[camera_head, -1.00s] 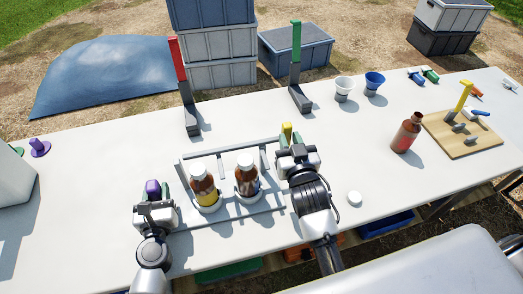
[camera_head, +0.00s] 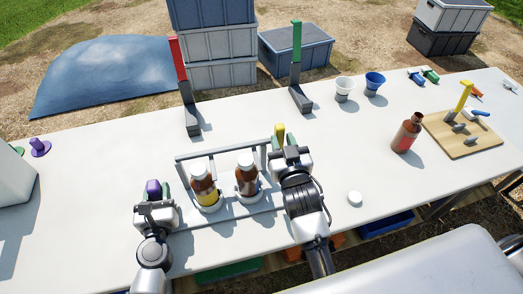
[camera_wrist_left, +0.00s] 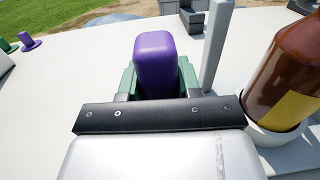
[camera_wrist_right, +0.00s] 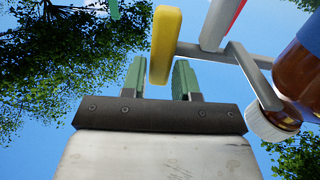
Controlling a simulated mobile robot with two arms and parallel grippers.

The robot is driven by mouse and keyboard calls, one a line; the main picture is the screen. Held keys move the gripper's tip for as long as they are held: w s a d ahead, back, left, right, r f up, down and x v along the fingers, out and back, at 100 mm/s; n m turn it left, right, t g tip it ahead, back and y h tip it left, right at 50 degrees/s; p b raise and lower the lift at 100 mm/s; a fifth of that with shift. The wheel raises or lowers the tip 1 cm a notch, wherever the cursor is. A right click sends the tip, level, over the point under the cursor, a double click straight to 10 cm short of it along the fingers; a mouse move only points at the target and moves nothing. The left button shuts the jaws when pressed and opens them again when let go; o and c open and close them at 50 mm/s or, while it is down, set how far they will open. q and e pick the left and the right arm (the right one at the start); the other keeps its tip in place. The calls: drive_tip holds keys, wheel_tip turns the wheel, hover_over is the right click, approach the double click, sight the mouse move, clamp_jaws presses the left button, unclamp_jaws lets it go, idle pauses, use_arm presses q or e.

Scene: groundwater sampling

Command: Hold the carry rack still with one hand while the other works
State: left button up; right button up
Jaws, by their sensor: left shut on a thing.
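The grey carry rack (camera_head: 222,150) stands on the white table and holds two brown bottles, one with a yellow label (camera_head: 203,184) and one beside it (camera_head: 246,179). My left gripper (camera_head: 154,196) is shut on the purple handle (camera_wrist_left: 154,60) at the rack's left end. My right gripper (camera_head: 284,150) is at the rack's right end, by the yellow handle (camera_head: 279,134). In the right wrist view the yellow handle (camera_wrist_right: 165,45) stands between the open green fingers, with a gap showing on both sides.
A red-topped stand (camera_head: 186,90) and a green-topped stand (camera_head: 297,70) are behind the rack. A white cap (camera_head: 355,198) lies near my right arm.

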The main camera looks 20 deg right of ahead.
use_arm(q)
drive_tip(key=shift+d, duration=0.15)
use_arm(e)
drive_tip(key=o, duration=0.4)
drive_tip(key=shift+a, duration=0.35)
drive_tip(key=shift+c, duration=0.2)
drive_tip(key=shift+s, duration=0.1)
